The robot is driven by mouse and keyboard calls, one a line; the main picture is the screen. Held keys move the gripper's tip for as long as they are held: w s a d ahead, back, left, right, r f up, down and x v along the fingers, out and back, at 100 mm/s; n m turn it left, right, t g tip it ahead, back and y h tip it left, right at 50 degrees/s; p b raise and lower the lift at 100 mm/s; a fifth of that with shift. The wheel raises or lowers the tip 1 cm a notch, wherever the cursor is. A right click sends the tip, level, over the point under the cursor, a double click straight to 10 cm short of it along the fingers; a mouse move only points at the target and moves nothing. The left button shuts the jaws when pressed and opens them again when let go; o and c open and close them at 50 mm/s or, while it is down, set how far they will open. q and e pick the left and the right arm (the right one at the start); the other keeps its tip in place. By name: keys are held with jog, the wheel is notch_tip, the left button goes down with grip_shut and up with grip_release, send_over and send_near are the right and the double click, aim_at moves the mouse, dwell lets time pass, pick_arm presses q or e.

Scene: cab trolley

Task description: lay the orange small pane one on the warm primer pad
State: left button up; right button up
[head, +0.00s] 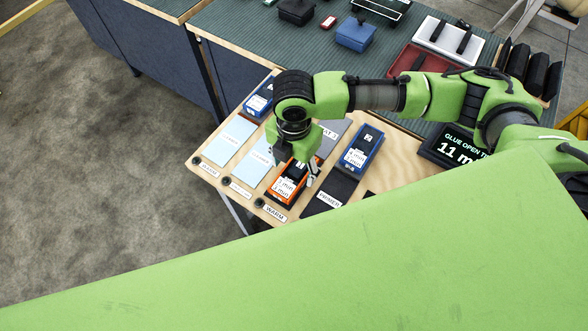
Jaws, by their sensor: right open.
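The orange small pane one (283,191) lies on the front part of the wooden-topped table, behind the WARM label. It is an orange block with white "1 min" tags on its top. My right gripper (299,165) is over its far end, open and pointing down, with one finger near its right side. The gripper covers that end, so I cannot tell if the fingers touch it. A black pad with a PRIMER label (341,186) lies just right of the orange pane and is bare where it shows. My left gripper is not in view.
Blue blocks sit behind the black pad (362,148) and at the far left (258,101). Light blue pads (231,141) lie left of the orange pane. A dark timer display (452,147) stands at right. My large green part fills the foreground.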

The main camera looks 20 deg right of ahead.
aim_at(294, 174)
notch_tip(294, 174, up, 10)
jog(key=shift+b, duration=0.35)
